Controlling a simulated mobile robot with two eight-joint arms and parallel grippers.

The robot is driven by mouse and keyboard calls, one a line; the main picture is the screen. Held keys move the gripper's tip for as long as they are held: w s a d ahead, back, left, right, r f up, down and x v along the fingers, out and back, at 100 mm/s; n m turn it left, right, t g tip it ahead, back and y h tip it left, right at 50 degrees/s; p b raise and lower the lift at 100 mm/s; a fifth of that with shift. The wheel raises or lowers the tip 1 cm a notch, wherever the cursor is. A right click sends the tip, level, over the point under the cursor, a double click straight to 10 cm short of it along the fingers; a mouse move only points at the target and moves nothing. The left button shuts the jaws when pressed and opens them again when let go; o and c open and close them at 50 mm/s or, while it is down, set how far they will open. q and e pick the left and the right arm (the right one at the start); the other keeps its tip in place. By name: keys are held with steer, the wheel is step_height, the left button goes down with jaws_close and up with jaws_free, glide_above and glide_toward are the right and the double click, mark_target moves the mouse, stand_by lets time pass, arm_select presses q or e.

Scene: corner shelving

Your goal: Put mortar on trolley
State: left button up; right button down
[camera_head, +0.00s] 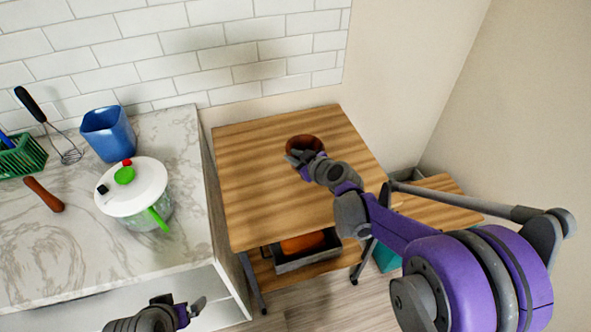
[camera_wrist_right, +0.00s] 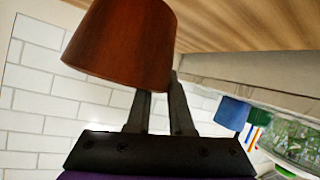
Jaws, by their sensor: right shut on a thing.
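The mortar (camera_head: 303,144) is a reddish-brown wooden cup near the back of the trolley's striped wooden top (camera_head: 265,195) in the head view. My right gripper (camera_head: 300,157) is shut on its near side. In the right wrist view the mortar (camera_wrist_right: 120,45) sits at the fingertips, and the trolley top (camera_wrist_right: 250,25) shows close beside it. I cannot tell whether the mortar touches the top. My left gripper (camera_head: 190,311) is low over the front of the counter, away from the mortar; its jaw opening is unclear.
The marble counter (camera_head: 75,250) at left holds a white-lidded glass pot (camera_head: 135,190), a blue container (camera_head: 108,133), a whisk (camera_head: 45,120), a brown wooden pestle-like stick (camera_head: 44,195) and a green basket (camera_head: 22,158). The trolley top around the mortar is clear. Walls stand behind and at right.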

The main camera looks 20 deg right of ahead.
steer(key=shift+f, duration=0.8)
steer(key=shift+s+a+f, duration=0.1)
steer(key=shift+f, duration=0.45)
steer(key=shift+f+b, duration=0.35)
steer(key=shift+f, duration=1.35)
steer(key=shift+f, duration=0.1)
steer(key=c, duration=0.8)
jaws_free()
